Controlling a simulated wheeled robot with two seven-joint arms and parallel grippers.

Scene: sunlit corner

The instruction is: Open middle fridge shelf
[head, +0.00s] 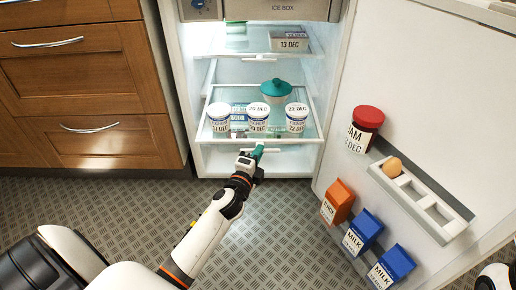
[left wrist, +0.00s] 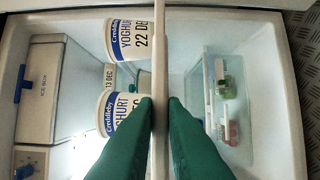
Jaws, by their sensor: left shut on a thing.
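The fridge stands open, and its middle shelf (head: 313,128) is a glass plate with a white frame. Several yoghurt tubs (head: 258,117) and a teal-lidded pot (head: 276,91) stand on it. My left gripper (head: 258,150) is at the middle of the shelf's front edge. In the left wrist view, its green fingers (left wrist: 160,104) close on both sides of the white front bar of the shelf (left wrist: 160,45). Yoghurt tubs (left wrist: 122,40) show just behind the bar. How far the shelf is out is hard to tell. My right gripper is not in view.
The open fridge door (head: 420,80) on the right holds a jam jar (head: 368,118), an egg rack (head: 447,228) with one egg, and cartons (head: 362,232). An upper shelf (head: 243,55) holds a dated box. Wooden drawers (head: 85,90) stand left. The floor in front is clear.

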